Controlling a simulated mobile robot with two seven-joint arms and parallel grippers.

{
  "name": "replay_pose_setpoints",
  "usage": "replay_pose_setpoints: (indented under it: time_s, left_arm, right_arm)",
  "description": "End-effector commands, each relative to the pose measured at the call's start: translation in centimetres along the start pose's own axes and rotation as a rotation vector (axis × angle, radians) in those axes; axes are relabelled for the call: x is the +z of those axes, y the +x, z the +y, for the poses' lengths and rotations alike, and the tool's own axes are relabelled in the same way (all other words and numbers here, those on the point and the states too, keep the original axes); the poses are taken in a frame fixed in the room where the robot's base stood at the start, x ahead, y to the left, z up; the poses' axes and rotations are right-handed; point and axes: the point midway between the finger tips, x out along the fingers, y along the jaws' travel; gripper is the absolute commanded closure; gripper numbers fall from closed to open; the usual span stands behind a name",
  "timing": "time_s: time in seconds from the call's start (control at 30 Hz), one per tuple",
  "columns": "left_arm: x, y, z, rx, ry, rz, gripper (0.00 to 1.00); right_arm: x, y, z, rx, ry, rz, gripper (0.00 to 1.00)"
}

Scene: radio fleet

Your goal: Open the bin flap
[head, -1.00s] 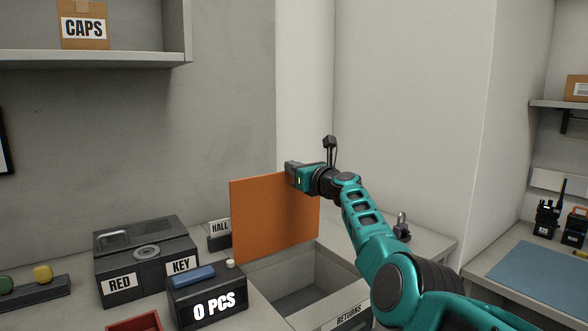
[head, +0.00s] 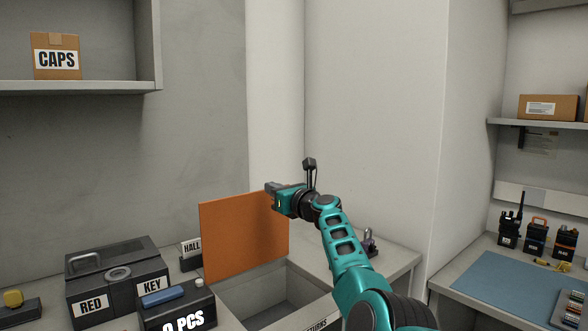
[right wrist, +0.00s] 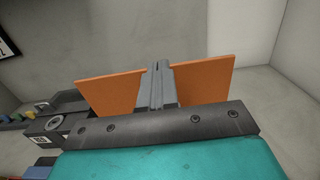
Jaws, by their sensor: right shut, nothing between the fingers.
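The orange bin flap (head: 243,236) stands upright at the back of the open returns bin (head: 262,300), whose grey inside shows. My right gripper (head: 272,188) is at the top right edge of the flap, in front of it or touching it; I cannot tell which. In the right wrist view the shut fingers (right wrist: 158,72) stand in front of the orange flap (right wrist: 203,82), which shows on both sides of them. My left gripper is not in view.
A padlock-like item (head: 369,242) sits to the right.

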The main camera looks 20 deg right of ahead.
Motion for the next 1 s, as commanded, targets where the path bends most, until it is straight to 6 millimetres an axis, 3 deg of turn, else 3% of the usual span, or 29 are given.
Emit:
replay_pose_setpoints:
  time_s: [0.7,1.0]
  left_arm:
    - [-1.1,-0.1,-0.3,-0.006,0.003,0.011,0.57]
    - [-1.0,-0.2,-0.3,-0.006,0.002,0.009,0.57]
  right_arm:
    - [5.4,-5.5,0.2,0.002,0.002,0.002,1.00]
    - [6.2,-6.4,0.2,0.002,0.001,0.006,1.00]
